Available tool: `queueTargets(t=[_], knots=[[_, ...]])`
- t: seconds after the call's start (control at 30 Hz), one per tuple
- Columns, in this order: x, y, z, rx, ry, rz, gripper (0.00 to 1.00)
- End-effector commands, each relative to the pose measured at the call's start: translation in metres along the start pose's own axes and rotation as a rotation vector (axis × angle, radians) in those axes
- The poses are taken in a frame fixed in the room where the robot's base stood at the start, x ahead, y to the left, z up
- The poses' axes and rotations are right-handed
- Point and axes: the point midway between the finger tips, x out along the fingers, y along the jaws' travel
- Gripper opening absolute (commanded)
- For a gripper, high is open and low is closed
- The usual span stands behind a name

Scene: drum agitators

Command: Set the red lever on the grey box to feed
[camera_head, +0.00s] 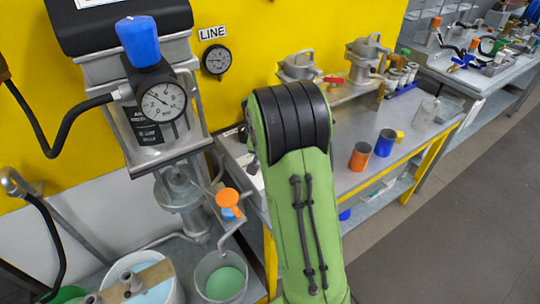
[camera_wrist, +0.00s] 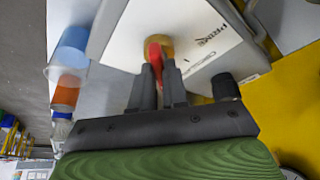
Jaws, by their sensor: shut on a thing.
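In the wrist view, the pale grey box (camera_wrist: 120,45) fills the top middle, with a round brass pivot (camera_wrist: 166,43) on its face. The red lever (camera_wrist: 155,52) is at this pivot, between the fingertips of my gripper (camera_wrist: 158,78). My gripper is shut on the lever; the fingers hide part of it. Beside the pivot, the word PRIME is readable on the box face, and a second dark marking is not clearly legible. In the head view, my green arm hides my gripper, the lever and most of the box.
A black knob (camera_wrist: 225,87) is close right of my fingers. On the bench (camera_head: 432,122) stand an orange cup (camera_head: 360,156) and a blue cup (camera_head: 385,142). A gauge with a blue cap (camera_head: 138,40), an orange handle (camera_head: 228,197) and buckets (camera_head: 220,278) are at left. The right floor is clear.

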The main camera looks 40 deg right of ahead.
Motion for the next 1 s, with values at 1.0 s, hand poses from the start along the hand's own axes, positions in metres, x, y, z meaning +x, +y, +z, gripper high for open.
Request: queueTargets(t=[1.0], knots=[[-0.0002,-0.0007,-0.0002,0.037,0.0,0.015,0.39]])
